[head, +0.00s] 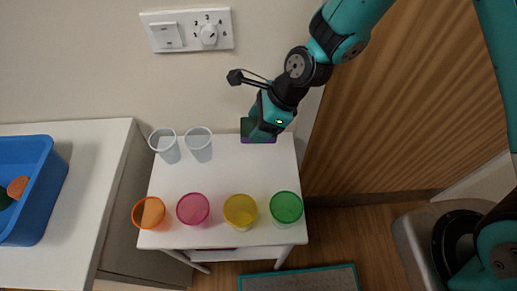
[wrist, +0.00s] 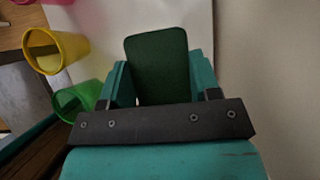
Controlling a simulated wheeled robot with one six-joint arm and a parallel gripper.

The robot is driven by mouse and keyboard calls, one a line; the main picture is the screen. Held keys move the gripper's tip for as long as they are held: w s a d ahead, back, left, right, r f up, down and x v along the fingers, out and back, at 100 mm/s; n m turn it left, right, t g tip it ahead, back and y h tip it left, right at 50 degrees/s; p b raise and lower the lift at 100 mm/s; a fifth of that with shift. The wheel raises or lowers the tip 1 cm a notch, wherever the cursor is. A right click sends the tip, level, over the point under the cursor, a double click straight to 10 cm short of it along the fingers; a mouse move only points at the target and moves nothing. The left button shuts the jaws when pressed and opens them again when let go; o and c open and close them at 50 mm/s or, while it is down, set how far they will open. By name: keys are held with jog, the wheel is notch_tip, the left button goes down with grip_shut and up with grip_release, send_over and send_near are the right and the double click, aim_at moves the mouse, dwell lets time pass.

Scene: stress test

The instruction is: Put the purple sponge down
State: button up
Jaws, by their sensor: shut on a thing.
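The purple sponge (head: 259,140) has a dark green upper face, and a purple edge shows along its lower side in the head view. In the wrist view its dark green face (wrist: 157,62) stands between the two teal fingers. My gripper (head: 262,129) is shut on the sponge at the back right of the small white table (head: 225,170), close to the wall. It also shows in the wrist view (wrist: 162,84). I cannot tell whether the sponge touches the tabletop. My gripper hides part of it in the head view.
Two clear cups (head: 199,145) (head: 165,146) stand left of the sponge. Orange (head: 149,213), pink (head: 193,209), yellow (head: 240,211) and green (head: 286,208) cups line the front edge. The table's middle is clear. A blue bin (head: 45,190) sits on the left counter.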

aim_at(252, 158)
notch_tip(252, 158, down, 11)
jog(key=shift+f+p, duration=0.1)
jog(key=shift+p, duration=0.5)
jog(key=o, duration=1)
jog(key=shift+c, duration=0.2)
jog(key=shift+f, duration=0.15)
jog(key=b+v, duration=0.3)
jog(key=v, duration=1.4)
jog(key=s+d+r+n+h, duration=0.1)
jog(key=s+d+r+n, duration=0.2)
jog(key=s+r+n, duration=1.3)
jog(key=shift+r+n+h, duration=0.4)
jog(key=shift+r+n, duration=0.6)
jog(key=shift+n, duration=3.8)
jog(key=shift+d, duration=0.1)
